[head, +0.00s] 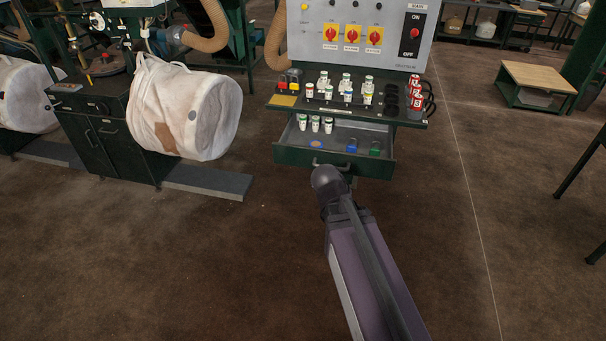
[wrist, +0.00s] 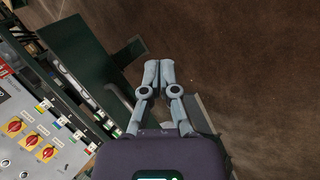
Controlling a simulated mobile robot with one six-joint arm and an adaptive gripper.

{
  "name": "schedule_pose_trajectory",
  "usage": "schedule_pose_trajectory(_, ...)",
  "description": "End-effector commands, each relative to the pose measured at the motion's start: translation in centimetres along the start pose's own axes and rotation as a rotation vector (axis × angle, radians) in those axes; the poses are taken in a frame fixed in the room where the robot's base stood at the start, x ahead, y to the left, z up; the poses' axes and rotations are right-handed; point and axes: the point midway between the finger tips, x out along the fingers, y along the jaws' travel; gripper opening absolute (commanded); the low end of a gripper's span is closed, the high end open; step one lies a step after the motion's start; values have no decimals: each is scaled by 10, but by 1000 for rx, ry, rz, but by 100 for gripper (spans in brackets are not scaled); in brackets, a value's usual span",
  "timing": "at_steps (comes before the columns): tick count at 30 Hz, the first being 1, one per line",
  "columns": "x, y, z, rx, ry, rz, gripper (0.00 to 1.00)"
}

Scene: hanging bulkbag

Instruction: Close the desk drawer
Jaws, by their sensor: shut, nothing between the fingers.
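The desk drawer (head: 260,153) is pulled out below the desk top (head: 380,113), with its inside showing. Its front has a handle (head: 317,162), partly covered by my arm. The drawer holds several white bottles (head: 315,124), a blue item and a green item. In the wrist view my gripper (wrist: 158,64) has its two grey fingers together and empty, over brown floor. Dark green furniture (wrist: 85,50) lies left of the fingers; I cannot tell which part is the drawer. In the head view the fingers are hidden behind my arm.
A control panel (head: 350,35) with red and yellow switches stands on the desk; it also shows in the wrist view (wrist: 28,130). Bottles (head: 347,90) stand on the desk top. A white bag (head: 180,110) hangs at the left.

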Motion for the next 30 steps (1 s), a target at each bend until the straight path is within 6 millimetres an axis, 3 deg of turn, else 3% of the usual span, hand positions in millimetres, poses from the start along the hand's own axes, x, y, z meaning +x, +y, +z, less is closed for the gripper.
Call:
schedule_pose_trajectory(1,15,-5,-8,-76,9,57,0)
schedule_pose_trajectory(3,22,-3,-18,-185,16,138,0)
schedule_pose_trajectory(12,37,-3,-68,-670,-6,492,0)
schedule_pose_trajectory(20,35,-19,-118,-1097,-100,801,0)
schedule_pose_trajectory(30,20,-55,-174,-1547,-292,1135,0)
